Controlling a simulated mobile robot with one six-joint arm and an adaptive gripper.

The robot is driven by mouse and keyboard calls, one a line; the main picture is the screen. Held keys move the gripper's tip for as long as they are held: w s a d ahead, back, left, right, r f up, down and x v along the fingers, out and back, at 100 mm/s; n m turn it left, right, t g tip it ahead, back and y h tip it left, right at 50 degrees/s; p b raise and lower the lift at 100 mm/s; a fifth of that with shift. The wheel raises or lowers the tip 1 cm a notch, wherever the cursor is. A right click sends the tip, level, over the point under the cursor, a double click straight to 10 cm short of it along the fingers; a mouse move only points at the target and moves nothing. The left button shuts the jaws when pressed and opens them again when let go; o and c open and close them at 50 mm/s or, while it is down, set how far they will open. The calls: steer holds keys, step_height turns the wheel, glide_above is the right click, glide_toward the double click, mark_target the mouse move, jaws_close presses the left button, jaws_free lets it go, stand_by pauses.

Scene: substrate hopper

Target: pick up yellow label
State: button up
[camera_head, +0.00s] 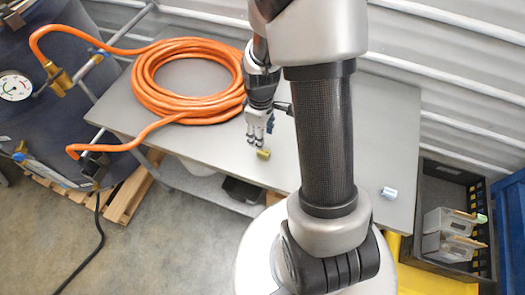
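A small yellow roll-shaped piece (264,153), which I take for the yellow label, lies on the grey table (222,150) near its front edge. My gripper (257,141) points down just above and slightly left of it. The fingertips look very close to the yellow piece, but I cannot tell whether they touch it. The fingers are small in the picture, so their opening is unclear. My arm covers the table to the right of the gripper.
A coiled orange hose (190,80) lies left of my gripper. A light blue roll (389,192) lies on the table at right. A black crate (455,215) with grey boxes stands beyond the table's right end. A dark tank with a gauge (14,86) stands at left.

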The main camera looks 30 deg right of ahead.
mark_target(264, 154)
step_height(264, 154, down, 10)
steer(key=shift+r+b, duration=0.2)
steer(key=shift+b, duration=0.85)
steer(key=shift+c, duration=0.6)
steer(key=c, duration=0.7)
